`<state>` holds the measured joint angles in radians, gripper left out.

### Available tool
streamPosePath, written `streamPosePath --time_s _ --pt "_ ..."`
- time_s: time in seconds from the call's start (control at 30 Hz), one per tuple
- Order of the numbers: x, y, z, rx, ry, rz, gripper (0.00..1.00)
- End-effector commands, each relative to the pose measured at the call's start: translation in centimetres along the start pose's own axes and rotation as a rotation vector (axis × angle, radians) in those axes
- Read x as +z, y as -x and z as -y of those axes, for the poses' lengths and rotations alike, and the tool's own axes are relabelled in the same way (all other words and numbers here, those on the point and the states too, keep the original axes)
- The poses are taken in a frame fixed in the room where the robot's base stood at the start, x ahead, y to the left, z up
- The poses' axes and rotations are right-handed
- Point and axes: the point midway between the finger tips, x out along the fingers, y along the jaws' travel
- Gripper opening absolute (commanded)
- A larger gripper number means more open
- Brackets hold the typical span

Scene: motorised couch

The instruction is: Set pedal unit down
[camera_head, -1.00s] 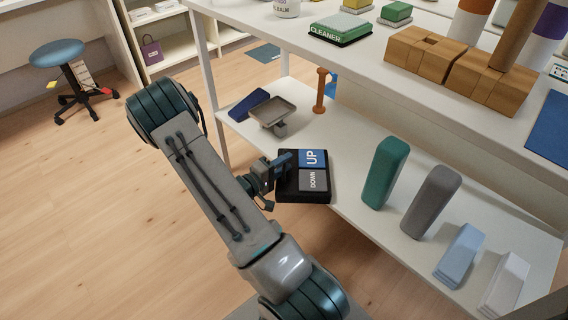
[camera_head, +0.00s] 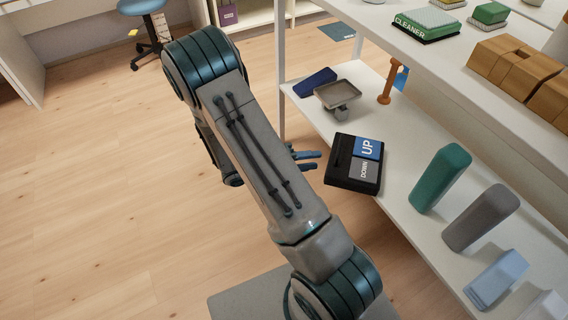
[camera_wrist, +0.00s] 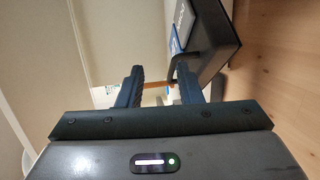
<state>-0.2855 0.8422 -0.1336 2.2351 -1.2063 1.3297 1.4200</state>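The pedal unit (camera_head: 340,173) is a black slab with a blue UP pad and a grey DOWN pad. In the head view it lies at the front edge of the lower white shelf (camera_head: 405,150), its left part seeming to stick out past the edge. In the wrist view the pedal unit (camera_wrist: 220,42) is at upper right, with a dark handle-like loop near the right finger. My gripper (camera_head: 314,160) is just left of the unit in the head view. In the wrist view my gripper's (camera_wrist: 162,80) fingers are apart with nothing held between them.
On the lower shelf, a grey tray on a stand (camera_head: 341,94), a blue wedge (camera_head: 315,82) and an orange peg (camera_head: 389,82) are behind the unit. A green block (camera_head: 441,178) and grey block (camera_head: 481,217) stand to its right. The upper shelf overhangs; open floor lies left.

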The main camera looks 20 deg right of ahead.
Motion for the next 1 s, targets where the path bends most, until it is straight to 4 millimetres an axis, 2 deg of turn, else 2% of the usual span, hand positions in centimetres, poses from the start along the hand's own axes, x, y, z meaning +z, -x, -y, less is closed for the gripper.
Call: streamPosePath --time_s 0.03,0.1,0.3,0.47,0.67,0.8,1.0 --pt "0.8 0.3 -1.2 -0.059 0.0 0.051 0.33" --pt "2.1 0.7 -2.3 -0.142 0.02 0.113 0.33" --pt "5.6 2.7 -4.8 -0.414 0.066 0.228 0.33" --pt "8.0 4.9 -6.5 -0.652 0.089 0.246 0.33" --pt "10.2 8.3 -8.5 -0.949 0.092 0.177 0.33" --pt "11.3 10.8 -10.0 -1.137 0.078 0.068 0.33" --pt "12.3 13.9 -12.2 -1.325 0.043 -0.117 0.33"
